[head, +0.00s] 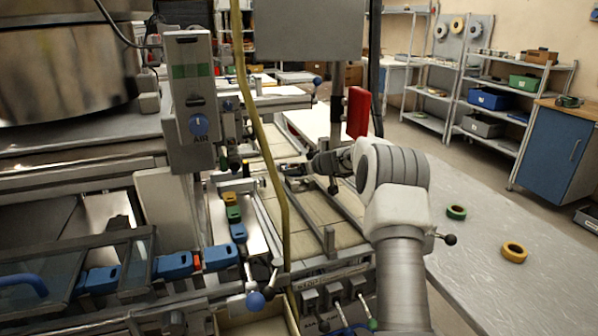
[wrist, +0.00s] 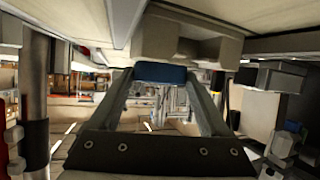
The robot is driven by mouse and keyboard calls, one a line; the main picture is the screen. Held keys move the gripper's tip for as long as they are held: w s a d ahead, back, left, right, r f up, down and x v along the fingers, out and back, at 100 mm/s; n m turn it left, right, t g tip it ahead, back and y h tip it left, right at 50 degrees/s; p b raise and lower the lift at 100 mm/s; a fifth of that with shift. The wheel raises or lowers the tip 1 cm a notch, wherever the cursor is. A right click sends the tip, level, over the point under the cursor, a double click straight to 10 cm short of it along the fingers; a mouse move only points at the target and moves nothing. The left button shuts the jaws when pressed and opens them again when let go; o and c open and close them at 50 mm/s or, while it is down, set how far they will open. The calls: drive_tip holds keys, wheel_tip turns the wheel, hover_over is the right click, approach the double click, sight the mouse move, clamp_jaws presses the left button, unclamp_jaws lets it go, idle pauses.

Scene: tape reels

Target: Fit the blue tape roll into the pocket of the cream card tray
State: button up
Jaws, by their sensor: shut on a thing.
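My gripper (wrist: 161,82) is shut on a blue piece, the blue tape roll (wrist: 160,72), in the wrist view. The roll sits between the two fingertips and shows edge-on as a short blue band. A pale cream block-like thing (wrist: 185,38) is just beyond the roll; I cannot tell for sure whether it is the cream card tray, or whether the roll touches it. In the head view my arm reaches forward over the bench, and the gripper end (head: 322,165) is small and dark. The roll cannot be made out there.
A green tape roll (head: 456,212) and a yellow tape roll (head: 514,252) lie on the grey table (head: 475,270) at right. A red panel (head: 358,112) stands close behind my gripper. Metal rails and machine frames crowd the left. An open cream box (head: 252,323) is at the bottom.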

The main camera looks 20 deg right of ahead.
drive_tip(key=shift+s+f, duration=0.1)
drive_tip(key=shift+f, duration=0.45)
drive_tip(key=o, duration=1.2)
drive_tip(key=shift+f, duration=0.2)
drive_tip(key=shift+r, duration=0.1)
drive_tip(key=r+p, duration=0.1)
drive_tip(key=p, duration=0.1)
drive_tip(key=shift+r+p, duration=0.15)
drive_tip(key=shift+p, duration=0.25)
drive_tip(key=shift+s+d, duration=0.2)
drive_tip(key=shift+s, duration=0.05)
drive_tip(key=b+v, duration=0.1)
drive_tip(key=v, duration=0.4)
drive_tip(key=b+v, duration=0.1)
drive_tip(key=v, duration=0.5)
drive_tip(key=shift+r+b, duration=0.3)
drive_tip(key=shift+r, duration=0.25)
